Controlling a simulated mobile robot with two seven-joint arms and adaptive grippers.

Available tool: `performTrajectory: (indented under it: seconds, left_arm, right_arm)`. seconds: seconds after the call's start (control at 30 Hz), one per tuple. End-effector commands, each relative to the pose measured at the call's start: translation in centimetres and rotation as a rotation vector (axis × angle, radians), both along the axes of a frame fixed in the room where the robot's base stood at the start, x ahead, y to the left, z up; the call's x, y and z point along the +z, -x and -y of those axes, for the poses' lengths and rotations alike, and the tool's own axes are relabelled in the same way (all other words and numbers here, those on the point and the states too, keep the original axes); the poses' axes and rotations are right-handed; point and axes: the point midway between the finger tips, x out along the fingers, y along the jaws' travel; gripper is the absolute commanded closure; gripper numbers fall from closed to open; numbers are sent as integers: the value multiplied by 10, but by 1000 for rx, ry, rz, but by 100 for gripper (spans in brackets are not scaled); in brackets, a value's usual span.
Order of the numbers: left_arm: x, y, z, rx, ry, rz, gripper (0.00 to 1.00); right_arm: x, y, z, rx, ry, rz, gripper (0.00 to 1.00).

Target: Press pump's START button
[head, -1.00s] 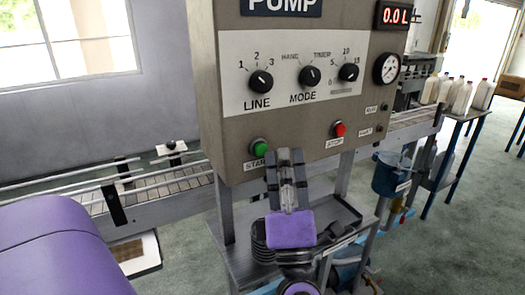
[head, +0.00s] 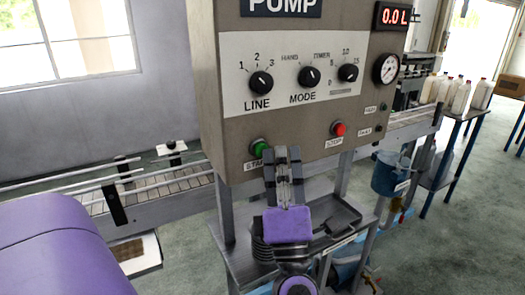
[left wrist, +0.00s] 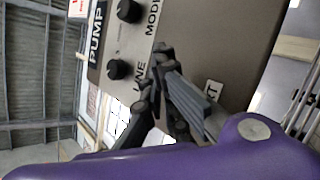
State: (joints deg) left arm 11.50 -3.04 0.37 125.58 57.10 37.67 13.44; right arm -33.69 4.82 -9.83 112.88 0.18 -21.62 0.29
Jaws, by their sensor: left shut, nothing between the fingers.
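The green START button (head: 259,148) sits low on the left of the grey pump panel (head: 300,150), with its START label (head: 256,163) below it. My left gripper (head: 283,152) is shut and empty, its fingers pointing up. Its fingertips are just right of the green button in the head view; I cannot tell whether they touch the panel. In the left wrist view my left gripper (left wrist: 162,52) lies in front of the panel (left wrist: 235,35). The START button is hidden there, and only part of its label (left wrist: 213,90) shows.
A red STOP button (head: 338,129) is right of the gripper. Above are the LINE knob (head: 261,83) and MODE knob (head: 309,77). A conveyor (head: 165,193) runs behind. White bottles (head: 461,97) stand at the right.

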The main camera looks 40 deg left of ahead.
Motion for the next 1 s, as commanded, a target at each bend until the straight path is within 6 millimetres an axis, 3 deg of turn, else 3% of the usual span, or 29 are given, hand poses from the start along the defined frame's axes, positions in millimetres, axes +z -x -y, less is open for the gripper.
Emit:
performTrajectory:
  seconds: [1.0]
  left_arm:
    - [0,-3,-9,1,1,0,100]
  right_arm:
    - [3,-3,1,-1,1,6,100]
